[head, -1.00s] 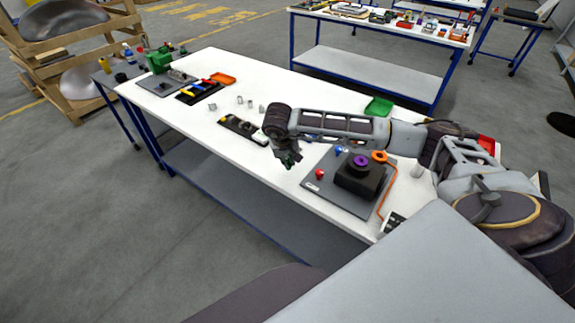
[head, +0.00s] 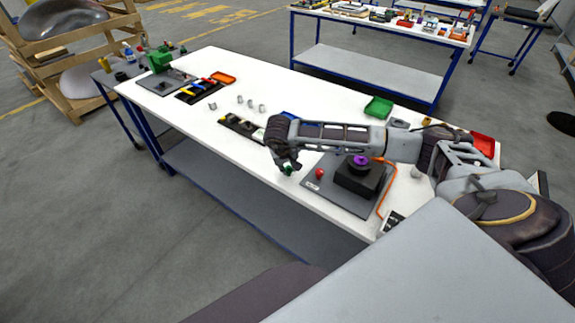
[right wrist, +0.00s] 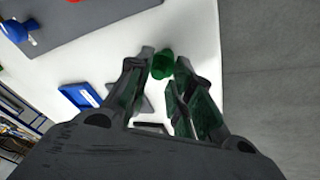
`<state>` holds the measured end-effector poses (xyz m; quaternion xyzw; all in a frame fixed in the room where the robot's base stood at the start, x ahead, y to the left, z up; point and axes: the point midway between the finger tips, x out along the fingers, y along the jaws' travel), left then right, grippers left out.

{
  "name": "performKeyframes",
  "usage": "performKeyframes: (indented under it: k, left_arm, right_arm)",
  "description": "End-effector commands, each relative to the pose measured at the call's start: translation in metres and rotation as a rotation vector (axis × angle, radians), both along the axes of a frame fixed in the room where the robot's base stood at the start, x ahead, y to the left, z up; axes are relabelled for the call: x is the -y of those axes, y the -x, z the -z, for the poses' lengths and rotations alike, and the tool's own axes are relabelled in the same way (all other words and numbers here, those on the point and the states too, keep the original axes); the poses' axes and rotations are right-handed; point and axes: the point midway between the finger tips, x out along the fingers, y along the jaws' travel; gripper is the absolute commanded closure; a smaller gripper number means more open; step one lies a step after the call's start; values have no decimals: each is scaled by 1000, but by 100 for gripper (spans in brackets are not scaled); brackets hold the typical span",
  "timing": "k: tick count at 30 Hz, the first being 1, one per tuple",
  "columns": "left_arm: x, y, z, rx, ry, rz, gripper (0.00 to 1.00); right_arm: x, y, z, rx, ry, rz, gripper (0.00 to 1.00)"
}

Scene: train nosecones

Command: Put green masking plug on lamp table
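The green masking plug (right wrist: 163,64) is between the fingertips of my right gripper (right wrist: 166,62) in the right wrist view, touching both fingers. In the head view my right gripper (head: 284,168) is low over the front edge of the white-topped table (head: 290,87), left of the grey board, with a bit of green (head: 287,170) at its tips. The white tabletop (right wrist: 190,30) lies below the plug in the right wrist view; the gap between them is hard to judge. No label shows which table is the lamp table. My left gripper is not in view.
A grey board (head: 325,190) bears a black block (head: 360,177) with a purple top and a red knob (head: 319,173). A blue tray (right wrist: 80,97), a green tray (head: 379,107) and a red tray (head: 483,144) lie on the table. Its left-centre has clear patches around small metal parts.

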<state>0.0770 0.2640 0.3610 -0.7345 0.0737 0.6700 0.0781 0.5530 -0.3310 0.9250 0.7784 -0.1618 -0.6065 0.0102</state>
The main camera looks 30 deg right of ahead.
Motion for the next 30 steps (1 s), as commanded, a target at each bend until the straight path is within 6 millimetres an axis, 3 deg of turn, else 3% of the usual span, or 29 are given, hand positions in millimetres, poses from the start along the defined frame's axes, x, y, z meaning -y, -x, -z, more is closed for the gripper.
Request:
performKeyframes:
  k: [17,30]
  left_arm:
    - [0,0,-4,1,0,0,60]
    - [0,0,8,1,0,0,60]
  right_arm:
    - [0,0,-4,0,0,0,67]
    - [-15,11,-54,3,-1,-1,67]
